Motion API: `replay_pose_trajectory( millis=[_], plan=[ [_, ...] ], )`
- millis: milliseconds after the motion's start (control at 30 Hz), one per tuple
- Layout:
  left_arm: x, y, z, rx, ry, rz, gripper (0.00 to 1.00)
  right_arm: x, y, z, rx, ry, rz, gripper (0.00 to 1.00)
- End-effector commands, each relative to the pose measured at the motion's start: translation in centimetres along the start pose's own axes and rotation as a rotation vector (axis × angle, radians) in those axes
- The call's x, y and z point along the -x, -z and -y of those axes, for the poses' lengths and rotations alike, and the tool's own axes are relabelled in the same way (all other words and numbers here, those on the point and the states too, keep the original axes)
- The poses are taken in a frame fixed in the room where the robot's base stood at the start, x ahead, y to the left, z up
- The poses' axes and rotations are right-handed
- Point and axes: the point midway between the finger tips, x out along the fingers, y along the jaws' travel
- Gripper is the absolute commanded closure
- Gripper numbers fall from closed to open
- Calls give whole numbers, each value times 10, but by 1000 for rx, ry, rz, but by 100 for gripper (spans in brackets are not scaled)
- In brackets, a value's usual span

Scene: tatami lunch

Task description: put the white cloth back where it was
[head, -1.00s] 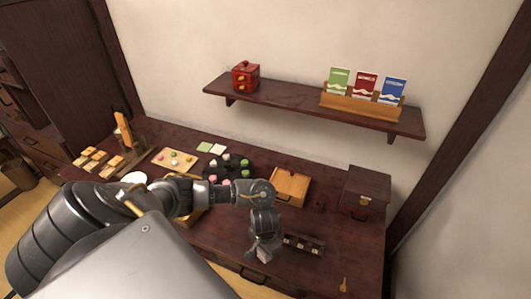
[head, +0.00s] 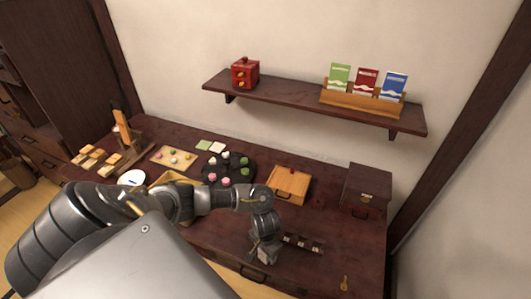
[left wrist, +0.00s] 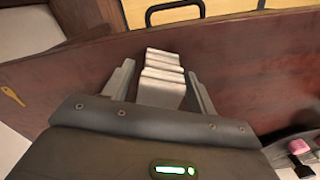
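The white cloth (left wrist: 162,78) is a small folded bundle between the two fingers of my left gripper (left wrist: 160,70) in the left wrist view. The fingers are spread on either side of it, with a strip of dark wood showing between the left finger and the cloth. The right finger is close beside it; I cannot tell if it touches. In the head view my left gripper (head: 265,252) points down over the front of the dark table (head: 335,225), and its fingers mostly hide the cloth. Whether the cloth rests on the table is unclear. My right gripper is not in view.
A dark narrow holder (head: 303,244) stands just right of the gripper, and a brass key (head: 345,283) lies farther right. Behind are a wooden box (head: 290,184), a dark chest (head: 366,190) and a round black tray (head: 229,170) of sweets. The table's front right is mostly clear.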

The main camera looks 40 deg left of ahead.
Motion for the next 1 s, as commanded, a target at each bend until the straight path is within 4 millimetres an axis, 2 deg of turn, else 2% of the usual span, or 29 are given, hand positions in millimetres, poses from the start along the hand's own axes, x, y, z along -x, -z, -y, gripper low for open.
replay_pose_trajectory(
  millis=[267,367,533,700,800,1000],
  plan=[
    [1,0,0,0,0,-1,40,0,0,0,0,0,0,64],
    [6,1,0,1,0,-3,40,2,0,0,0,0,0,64],
    [36,1,1,-2,1,-4,40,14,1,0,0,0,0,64],
    [77,2,1,-3,2,-4,40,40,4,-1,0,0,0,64],
    [96,2,1,-2,2,-4,40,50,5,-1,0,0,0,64],
    [118,1,0,-1,0,-3,40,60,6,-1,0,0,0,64]
  ],
)
